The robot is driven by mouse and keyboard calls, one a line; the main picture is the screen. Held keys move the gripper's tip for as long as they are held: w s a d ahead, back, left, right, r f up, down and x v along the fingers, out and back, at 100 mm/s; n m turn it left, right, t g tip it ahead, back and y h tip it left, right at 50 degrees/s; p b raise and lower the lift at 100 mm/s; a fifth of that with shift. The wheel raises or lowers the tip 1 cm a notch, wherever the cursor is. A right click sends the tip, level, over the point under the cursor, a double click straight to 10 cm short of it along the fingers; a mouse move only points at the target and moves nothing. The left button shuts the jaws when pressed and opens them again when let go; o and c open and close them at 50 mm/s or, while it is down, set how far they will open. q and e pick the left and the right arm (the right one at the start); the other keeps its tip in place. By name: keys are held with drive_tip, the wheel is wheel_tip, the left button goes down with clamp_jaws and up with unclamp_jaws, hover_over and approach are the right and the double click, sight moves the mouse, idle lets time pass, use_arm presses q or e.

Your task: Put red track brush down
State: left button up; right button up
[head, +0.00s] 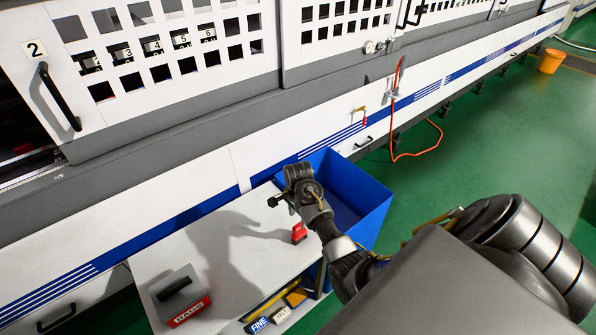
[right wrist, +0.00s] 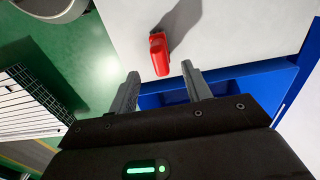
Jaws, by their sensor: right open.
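The red track brush (head: 299,232) stands on the white table top (head: 215,262), near its right edge by the blue bin. It also shows in the right wrist view (right wrist: 159,54), just beyond the fingertips, with its shadow on the white surface. My right gripper (head: 281,199) is above the table at the bin's side. In the right wrist view its two fingers (right wrist: 160,75) are apart, with nothing held between them. The brush and the fingers look separate. My left gripper is not seen in either view.
A blue bin (head: 368,190) stands against the table's right side. A grey box labelled RAGS (head: 180,295) sits on the table at front left. Labelled holders, one reading FINE (head: 258,325), line the front edge. The machine with its panelled doors (head: 150,50) runs behind. Green floor lies right.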

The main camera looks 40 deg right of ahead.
drive_tip(key=shift+r, duration=1.1)
drive_tip(key=s+a+r+n+t, duration=0.1)
drive_tip(key=s+a+n, duration=0.4)
drive_tip(key=s+n, duration=0.3)
drive_tip(key=s+a+r+n+t, duration=0.1)
drive_tip(key=s+a+n, duration=0.4)
drive_tip(key=s, duration=0.5)
drive_tip(key=s+a+r+n+t, duration=0.1)
drive_tip(key=s+a+n+t, duration=0.1)
drive_tip(key=s+a+n, duration=0.45)
drive_tip(key=s+d+f+g+b, duration=0.1)
drive_tip(key=s+f+b, duration=0.1)
drive_tip(key=f, duration=1.2)
drive_tip(key=s+d+f+g+b, duration=0.1)
drive_tip(key=s+f+b, duration=0.1)
drive_tip(key=f, duration=1.3)
drive_tip(key=s+d+f+n+g+b, duration=0.1)
drive_tip(key=s+d+f+b, duration=0.1)
drive_tip(key=s+f, duration=1.4)
wheel_tip(320, 180, down, 3)
drive_tip(key=shift+d+r, duration=0.1)
drive_tip(key=shift+d, duration=0.35)
